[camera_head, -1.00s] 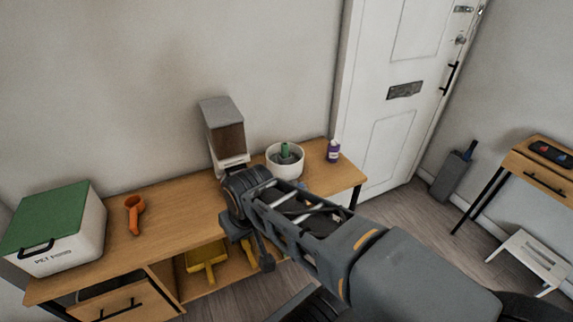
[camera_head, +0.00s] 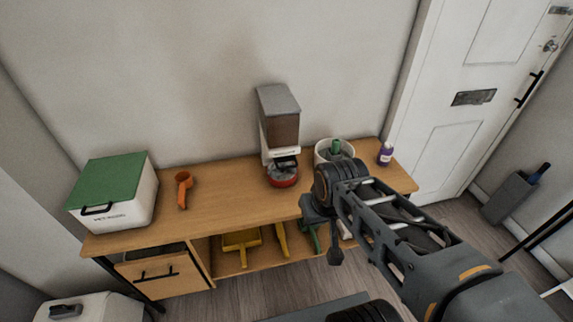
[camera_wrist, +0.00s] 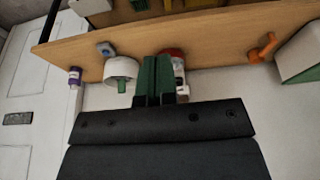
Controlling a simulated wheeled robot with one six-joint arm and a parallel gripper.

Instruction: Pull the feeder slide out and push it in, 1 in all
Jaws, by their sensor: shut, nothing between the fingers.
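The feeder (camera_head: 279,118) stands at the back of the wooden bench against the wall, with a grey lid, a brown hopper and a white lower front. Its slide (camera_head: 286,161) shows as a dark piece at the lower front, above a red bowl (camera_head: 283,179); how far out it sits I cannot tell. In the wrist view the red bowl (camera_wrist: 172,51) and white feeder front (camera_wrist: 181,87) are partly hidden behind my gripper (camera_wrist: 158,62). My gripper's green fingers are shut and empty. In the head view my wrist is right of and in front of the feeder, fingertips hidden.
A white pot (camera_head: 327,153) with a green-topped item and a purple bottle (camera_head: 385,154) stand right of the feeder. An orange scoop (camera_head: 183,187) and a green-lidded pet food box (camera_head: 112,193) are left. The bench top (camera_head: 228,190) between scoop and feeder is clear.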

